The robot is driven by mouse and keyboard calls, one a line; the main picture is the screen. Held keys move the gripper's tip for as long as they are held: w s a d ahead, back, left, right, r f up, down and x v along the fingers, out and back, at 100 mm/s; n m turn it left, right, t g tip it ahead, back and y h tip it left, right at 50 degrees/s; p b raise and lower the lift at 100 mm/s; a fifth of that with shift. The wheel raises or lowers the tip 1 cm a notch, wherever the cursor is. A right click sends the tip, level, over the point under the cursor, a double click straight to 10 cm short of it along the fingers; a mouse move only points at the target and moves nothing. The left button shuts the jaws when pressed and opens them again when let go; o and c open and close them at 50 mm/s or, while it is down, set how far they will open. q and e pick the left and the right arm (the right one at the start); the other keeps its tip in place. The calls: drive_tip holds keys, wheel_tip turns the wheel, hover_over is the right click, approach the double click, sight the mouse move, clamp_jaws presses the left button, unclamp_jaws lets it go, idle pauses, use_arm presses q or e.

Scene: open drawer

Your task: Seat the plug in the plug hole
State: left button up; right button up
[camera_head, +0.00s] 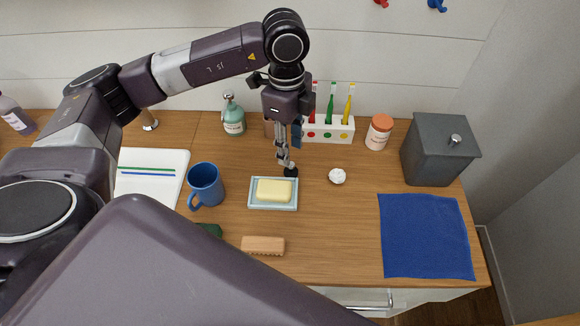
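My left gripper (287,166) points down just behind the soap dish, near the counter top. Its fingers look close together from this side. A small dark shape is at the fingertips; I cannot tell whether it is the plug or the finger pads. No plug is clearly seen elsewhere. The plug hole is not visible; my arm hides much of the left side. My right gripper is not in view.
A soap dish (274,207) with yellow soap, a blue mug (206,184), a brush (262,246) and a white ball-like item (337,176) stand nearby. A toothbrush holder (340,134), green dispenser (233,119), orange-lidded jar (379,133), grey bin (440,152) and blue cloth (426,238) surround them.

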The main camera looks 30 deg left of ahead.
sight(291, 169)
use_arm(q)
drive_tip(key=shift+w+a+r+n+y, duration=0.1)
drive_tip(key=shift+w+a+n+y, duration=0.25)
drive_tip(key=shift+a, duration=0.25)
drive_tip(key=shift+a+f, duration=0.1)
drive_tip(key=shift+f, duration=0.15)
drive_tip(key=f+p, duration=0.1)
drive_tip(key=f, duration=0.1)
drive_tip(key=f+p, duration=0.1)
drive_tip(key=f, duration=0.1)
drive_tip(key=f+p, duration=0.1)
drive_tip(key=f, duration=0.1)
drive_tip(key=shift+w+d+f, duration=0.15)
drive_tip(key=shift+w+d, duration=0.15)
drive_tip(key=shift+d, duration=0.1)
drive_tip(key=shift+f, duration=0.4)
drive_tip(key=shift+c, duration=0.2)
clamp_jaws()
